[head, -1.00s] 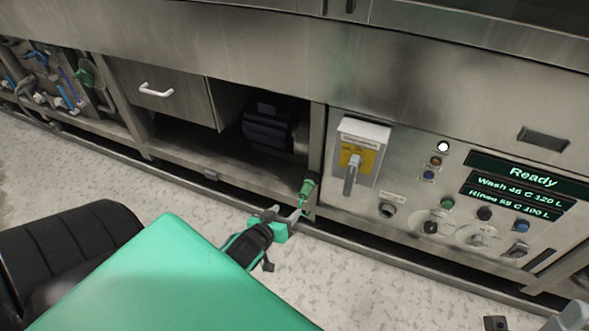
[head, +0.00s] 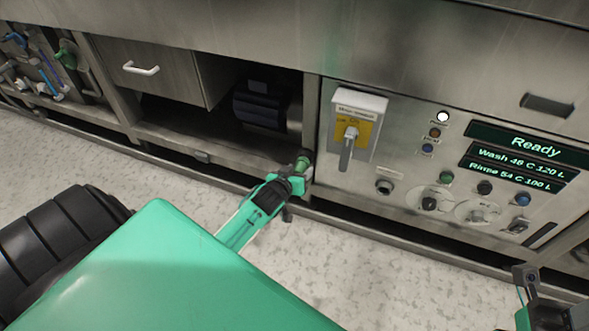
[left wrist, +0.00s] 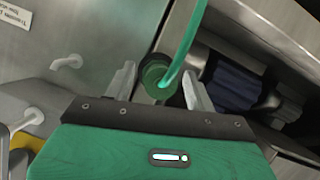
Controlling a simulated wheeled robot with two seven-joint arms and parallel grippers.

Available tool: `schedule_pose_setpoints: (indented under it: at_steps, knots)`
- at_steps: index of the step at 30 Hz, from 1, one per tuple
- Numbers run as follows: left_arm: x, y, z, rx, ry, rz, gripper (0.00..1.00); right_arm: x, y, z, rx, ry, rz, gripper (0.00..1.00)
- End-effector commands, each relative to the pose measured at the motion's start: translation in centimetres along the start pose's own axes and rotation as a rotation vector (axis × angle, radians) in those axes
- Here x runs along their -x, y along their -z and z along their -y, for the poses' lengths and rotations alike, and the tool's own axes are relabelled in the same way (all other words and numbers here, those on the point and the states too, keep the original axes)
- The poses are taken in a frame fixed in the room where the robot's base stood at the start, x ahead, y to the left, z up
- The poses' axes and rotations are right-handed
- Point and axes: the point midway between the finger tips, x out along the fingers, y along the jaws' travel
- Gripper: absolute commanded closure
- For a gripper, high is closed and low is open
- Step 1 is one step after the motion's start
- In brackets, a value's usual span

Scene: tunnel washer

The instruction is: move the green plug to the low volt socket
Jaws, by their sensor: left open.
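The green plug (head: 302,163) sits at the edge of the open bay, left of the control panel. In the left wrist view the plug (left wrist: 155,72) is between my two finger tips, with a green cable rising from it. My left gripper (head: 299,180) is open around the plug; its fingers (left wrist: 160,88) stand on both sides with gaps. A round grey socket (head: 384,186) is on the panel to the right, under a small label too small to read. It appears to be empty. Part of my right arm shows at the lower right; its jaws are unclear.
Knobs and buttons (head: 446,178) and a display (head: 520,150) lie further right. A dark motor (head: 262,105) is inside the bay. A drawer handle (head: 141,69) is upper left. The floor in front is clear.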

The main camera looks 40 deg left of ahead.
Motion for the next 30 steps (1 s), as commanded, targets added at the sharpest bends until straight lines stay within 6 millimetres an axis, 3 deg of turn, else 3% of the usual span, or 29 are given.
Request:
schedule_pose_setpoints:
  at_steps: [8,15,16,17,21,30]
  knots:
    - [-0.08,0.05,-0.01,0.000,0.000,0.000,0.47,-0.27,0.30,-0.01,0.000,-0.001,-0.008,0.64]
    - [-0.07,0.06,-0.01,0.000,0.000,-0.001,0.94,-0.22,0.25,-0.01,0.000,-0.004,-0.006,0.64]
    - [-0.07,0.05,-0.01,0.000,0.000,-0.001,0.95,-0.21,0.23,-0.01,0.000,-0.004,-0.006,0.64]
    - [-0.07,0.06,-0.01,0.000,0.000,-0.001,0.76,-0.19,0.21,-0.01,0.000,-0.004,-0.005,0.64]
    - [-0.06,0.06,-0.01,0.000,0.000,-0.001,1.00,-0.09,0.07,-0.01,0.000,-0.004,-0.002,0.64]
    - [-0.06,0.06,-0.02,0.000,0.000,-0.001,1.00,0.01,-0.06,0.00,0.000,-0.003,0.002,0.64]
